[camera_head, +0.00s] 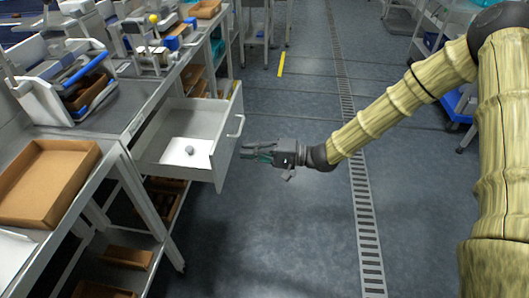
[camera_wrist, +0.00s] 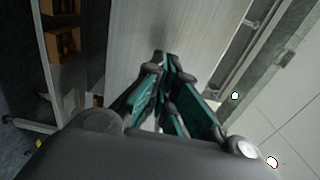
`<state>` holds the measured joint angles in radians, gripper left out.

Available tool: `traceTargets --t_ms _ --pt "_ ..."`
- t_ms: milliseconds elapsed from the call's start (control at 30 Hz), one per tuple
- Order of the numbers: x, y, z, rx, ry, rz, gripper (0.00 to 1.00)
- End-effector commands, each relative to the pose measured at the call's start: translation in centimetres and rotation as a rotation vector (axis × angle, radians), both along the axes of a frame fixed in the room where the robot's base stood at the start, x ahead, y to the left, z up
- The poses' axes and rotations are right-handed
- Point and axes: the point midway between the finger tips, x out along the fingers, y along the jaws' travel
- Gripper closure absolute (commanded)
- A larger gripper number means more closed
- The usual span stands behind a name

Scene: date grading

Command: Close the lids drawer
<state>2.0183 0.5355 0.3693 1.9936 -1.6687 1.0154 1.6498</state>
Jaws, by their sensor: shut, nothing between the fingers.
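The drawer (camera_head: 229,146) under the workbench is pulled out, its inside showing from above in the head view. A white sheet or shallow piece with a small grey round thing (camera_head: 190,150) lies inside it. A bar handle (camera_head: 237,126) is on its front. My gripper (camera_head: 245,152) is shut and empty, just right of the drawer front and pointing at it, lower than the handle in the picture. In the wrist view my gripper (camera_wrist: 166,60) has its fingertips together before a pale panel (camera_wrist: 125,30), seemingly the drawer front. I cannot tell whether they touch it.
The workbench (camera_head: 120,120) runs along the left, with a brown tray (camera_head: 45,180) and devices on top. Brown boxes (camera_head: 126,257) sit on shelves below. The floor (camera_head: 260,230) right of the drawer is open, crossed by a drain grate (camera_head: 365,205). A cart (camera_head: 460,100) stands at right.

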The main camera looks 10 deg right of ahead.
Motion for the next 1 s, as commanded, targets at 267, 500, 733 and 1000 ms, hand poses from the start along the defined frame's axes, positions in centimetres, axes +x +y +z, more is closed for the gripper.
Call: traceTargets --t_ms 267,500,733,1000 --pt "0.8 3.1 0.0 -0.001 -0.001 0.0 1.0" --pt "1.0 3.8 0.0 -0.001 -0.001 -0.001 1.0" --pt "1.0 3.8 0.0 -0.001 -0.001 -0.001 1.0" --pt "1.3 4.8 0.0 -0.001 -0.001 -0.002 1.0"
